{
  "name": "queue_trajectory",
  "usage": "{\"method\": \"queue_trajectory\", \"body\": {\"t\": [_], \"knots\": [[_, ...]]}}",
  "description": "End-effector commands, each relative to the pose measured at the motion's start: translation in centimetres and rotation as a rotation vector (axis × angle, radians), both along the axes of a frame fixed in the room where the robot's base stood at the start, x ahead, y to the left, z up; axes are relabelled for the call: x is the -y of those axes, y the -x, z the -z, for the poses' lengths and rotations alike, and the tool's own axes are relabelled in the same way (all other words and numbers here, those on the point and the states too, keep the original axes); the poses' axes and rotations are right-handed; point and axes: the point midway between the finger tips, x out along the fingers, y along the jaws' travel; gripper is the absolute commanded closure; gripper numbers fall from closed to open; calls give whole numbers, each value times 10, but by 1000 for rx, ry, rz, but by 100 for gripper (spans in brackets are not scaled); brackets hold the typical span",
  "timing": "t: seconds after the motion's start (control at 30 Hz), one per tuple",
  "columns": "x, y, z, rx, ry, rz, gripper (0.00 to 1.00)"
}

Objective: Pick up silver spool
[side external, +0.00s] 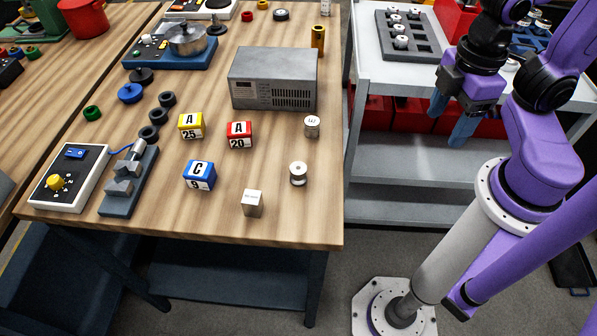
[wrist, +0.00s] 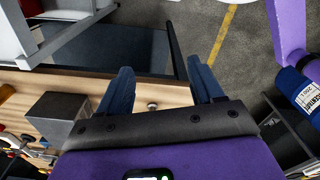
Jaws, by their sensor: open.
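The silver spool (side external: 298,173) stands upright on the wooden table near its right edge in the side view. My gripper (side external: 450,118) is open and empty, well to the right of the spool, past the table edge and in front of the white shelf unit. In the wrist view my gripper's (wrist: 162,85) two blue fingers are spread with nothing between them. A small pale round part (wrist: 152,106) shows on the wood behind the fingers; I cannot tell whether it is the spool.
A marked silver cylinder (side external: 312,126) stands behind the spool and a metal cube (side external: 252,203) in front-left. Lettered blocks in yellow (side external: 191,125), red (side external: 239,134) and blue (side external: 199,175) stand left. A grey vented box (side external: 273,79) stands farther back. Bare wood surrounds the spool.

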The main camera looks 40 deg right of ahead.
Motion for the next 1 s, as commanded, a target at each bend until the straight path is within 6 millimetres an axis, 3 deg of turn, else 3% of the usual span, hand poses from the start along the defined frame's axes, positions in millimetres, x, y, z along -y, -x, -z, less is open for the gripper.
{"method": "queue_trajectory", "body": {"t": [0.17,0.7,1.0], "knots": [[-8,-3,6,5,-23,7,34],[-114,-57,80,179,-422,157,34],[-139,-92,111,356,-634,245,34]]}}
